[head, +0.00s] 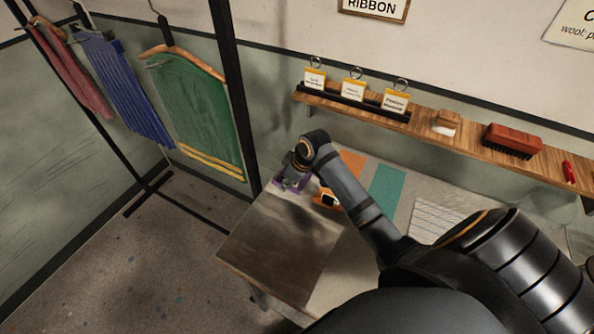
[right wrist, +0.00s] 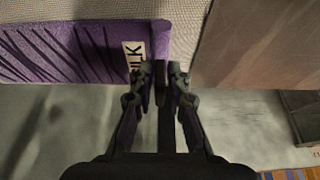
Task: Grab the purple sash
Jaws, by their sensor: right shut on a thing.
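The purple sash (right wrist: 75,55) lies across the upper left of the right wrist view, with a pale label reading "LK" at its right end. In the head view only small purple patches of it (head: 304,187) show around my right gripper (head: 290,184), at the table's far left. In the right wrist view, my right gripper (right wrist: 165,78) has its fingers close together at the sash's right end, shut on its edge. My left gripper is not in view.
The table (head: 275,240) has a bare brown front-left part. Orange (head: 352,165) and teal (head: 386,185) cloths lie right of the sash. A wooden shelf (head: 470,138) holds cards and a brush (head: 513,140). A rack at left carries a green cloth (head: 205,115).

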